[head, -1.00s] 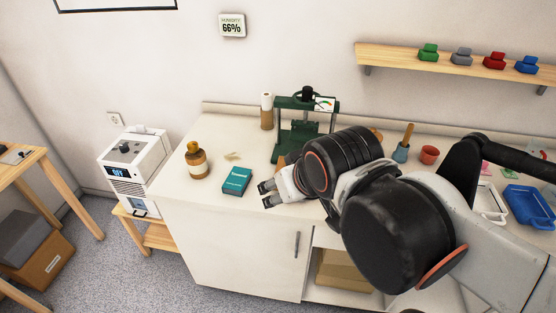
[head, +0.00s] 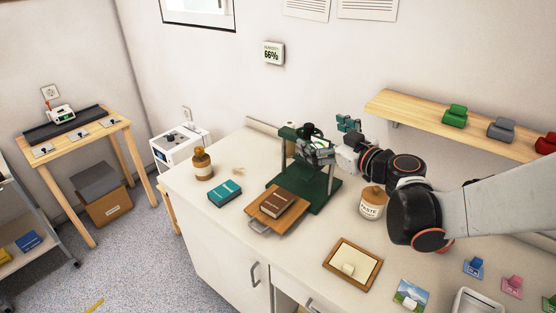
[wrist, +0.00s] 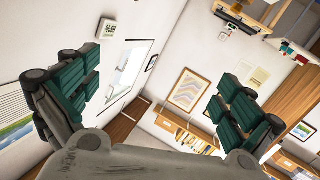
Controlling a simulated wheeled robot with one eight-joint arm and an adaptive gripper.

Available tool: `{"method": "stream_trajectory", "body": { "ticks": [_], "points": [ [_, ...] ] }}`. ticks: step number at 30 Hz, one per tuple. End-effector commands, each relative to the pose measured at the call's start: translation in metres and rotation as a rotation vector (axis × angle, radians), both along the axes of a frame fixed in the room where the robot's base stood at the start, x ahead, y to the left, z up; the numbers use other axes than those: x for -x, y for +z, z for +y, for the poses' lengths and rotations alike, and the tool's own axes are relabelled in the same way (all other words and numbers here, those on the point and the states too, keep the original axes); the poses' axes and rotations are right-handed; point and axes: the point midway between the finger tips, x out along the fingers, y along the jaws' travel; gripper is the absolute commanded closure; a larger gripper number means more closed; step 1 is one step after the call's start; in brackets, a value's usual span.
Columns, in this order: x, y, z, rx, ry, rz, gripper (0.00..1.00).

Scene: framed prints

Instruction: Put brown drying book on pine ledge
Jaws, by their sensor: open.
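The brown book (head: 277,203) lies flat on a wooden board (head: 291,217) at the front of the green press (head: 322,194), in the head view. A pale pine ledge (head: 405,108) is fixed to the wall at the upper right. My gripper (head: 329,138) is open beside the upper part of the press, above and behind the book, and apart from it. In the wrist view my gripper (wrist: 160,88) has its teal pads wide apart with nothing between them. The wrist view shows the room and walls, not the book.
A paste jar (head: 372,203) and a framed panel (head: 353,267) are to the right. Green (head: 455,115), grey (head: 501,130) and red (head: 546,143) items occupy the ledge; its left end is clear.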

Motion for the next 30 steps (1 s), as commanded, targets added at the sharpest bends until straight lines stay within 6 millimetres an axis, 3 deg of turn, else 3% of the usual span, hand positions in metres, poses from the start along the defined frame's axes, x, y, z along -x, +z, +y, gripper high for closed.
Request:
{"method": "stream_trajectory", "body": {
  "ticks": [1, 3, 6, 9, 15, 24, 30],
  "points": [
    [0.0, -0.029, 0.007, 0.025, 0.061, 0.065, 0.0],
    [0.007, -0.068, 0.014, 0.061, 0.131, 0.168, 0.0],
    [0.02, -0.117, 0.016, 0.103, 0.196, 0.31, 0.0],
    [0.031, -0.152, 0.014, 0.136, 0.229, 0.418, 0.0],
    [0.038, -0.184, 0.015, 0.162, 0.247, 0.511, 0.0],
    [0.012, -0.216, 0.051, 0.164, 0.25, 0.51, 0.0],
    [0.0, -0.227, 0.065, 0.162, 0.248, 0.509, 0.0]
  ]
}}
